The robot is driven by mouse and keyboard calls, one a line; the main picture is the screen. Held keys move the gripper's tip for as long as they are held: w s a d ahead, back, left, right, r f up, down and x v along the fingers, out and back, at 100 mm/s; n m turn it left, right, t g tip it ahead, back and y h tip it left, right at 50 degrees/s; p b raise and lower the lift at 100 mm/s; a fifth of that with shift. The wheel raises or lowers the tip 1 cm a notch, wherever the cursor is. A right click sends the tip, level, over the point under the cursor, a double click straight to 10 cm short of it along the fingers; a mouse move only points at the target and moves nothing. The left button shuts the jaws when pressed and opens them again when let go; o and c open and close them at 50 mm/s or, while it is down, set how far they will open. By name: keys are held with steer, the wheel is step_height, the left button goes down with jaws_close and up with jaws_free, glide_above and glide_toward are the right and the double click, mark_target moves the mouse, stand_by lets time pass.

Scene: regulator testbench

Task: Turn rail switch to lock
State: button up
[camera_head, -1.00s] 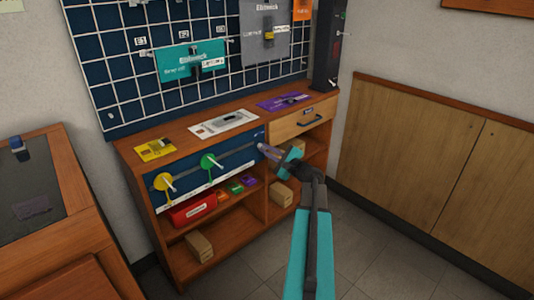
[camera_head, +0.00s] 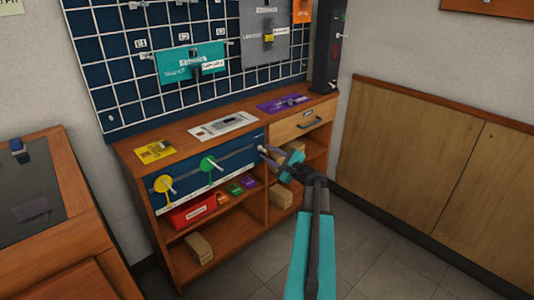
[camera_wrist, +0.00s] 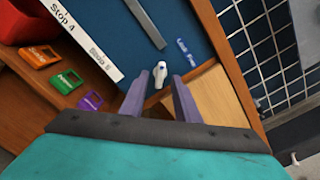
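A small white switch (camera_wrist: 160,70) sits on the blue panel (camera_wrist: 115,25) near its end, beyond the tip of the grey rail (camera_wrist: 145,23). In the head view my gripper (camera_head: 268,155) is at the right end of the blue panel (camera_head: 190,190), and the switch is too small to make out clearly there.
A yellow knob (camera_head: 162,184) and a green knob (camera_head: 207,164) stand out from the panel on the left. A wooden drawer (camera_head: 303,122) with a dark handle is just right. Shelves below hold a red box (camera_head: 190,212) and coloured tags. The floor in front is clear.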

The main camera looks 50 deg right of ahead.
steer(key=s+a+p, duration=0.1)
steer(key=s+p, duration=0.1)
steer(key=s, duration=1)
steer(key=shift+s, duration=0.25)
steer(key=w+a+f+n+g+y+p, duration=0.25)
steer(key=a+f, duration=0.25)
steer(key=a, duration=0.5)
steer(key=w+a+f+n+g+y+p, duration=0.25)
steer(key=a+f+n, duration=0.2)
steer(key=a, duration=0.45)
steer(key=w+a+f+n+g+y+p, duration=0.25)
steer(key=a+f, duration=0.25)
steer(key=a, duration=0.5)
steer(key=s+a+f+n+g+p, duration=0.4)
steer(key=s+a+n+g, duration=0.15)
steer(key=a, duration=0.55)
steer(key=s+a+f+n+g+p, duration=0.45)
steer(key=s+a, duration=0.25)
steer(key=a, duration=0.4)
steer(key=s+a+n+g+h+p, duration=0.3)
steer(key=s+n+g+h+p, duration=0.3)
steer(key=s, duration=0.9)
steer(key=shift+s+f+n, duration=0.15)
steer(key=shift+f+n, duration=0.1)
steer(key=shift+n, duration=0.8)
